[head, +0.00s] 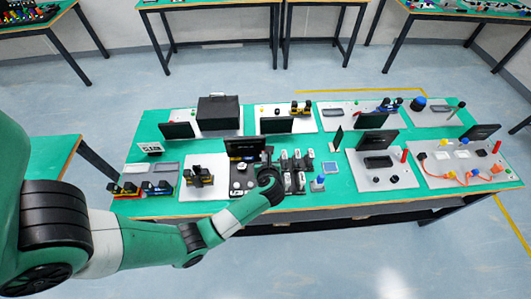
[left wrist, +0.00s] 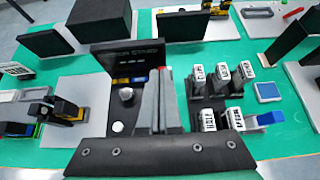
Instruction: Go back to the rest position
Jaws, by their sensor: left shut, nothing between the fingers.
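My left arm comes in from the left in the head view and reaches over the front edge of the green table (head: 330,203). My left gripper (head: 268,182) is above the front middle of the table, next to the dark panel with a screen (head: 245,147). In the left wrist view the fingers of my left gripper (left wrist: 160,98) are together with nothing between them. They partly hide the dark panel (left wrist: 125,62) behind them. I cannot tell whether they touch anything. My right gripper is in neither view.
Several small white-labelled blocks (left wrist: 222,72) stand just right of the gripper. A blue-topped piece (head: 319,182) is near them. A black box (head: 218,112) and upright screens (head: 372,143) stand farther off. Blue floor (head: 370,260) lies open in front of the table.

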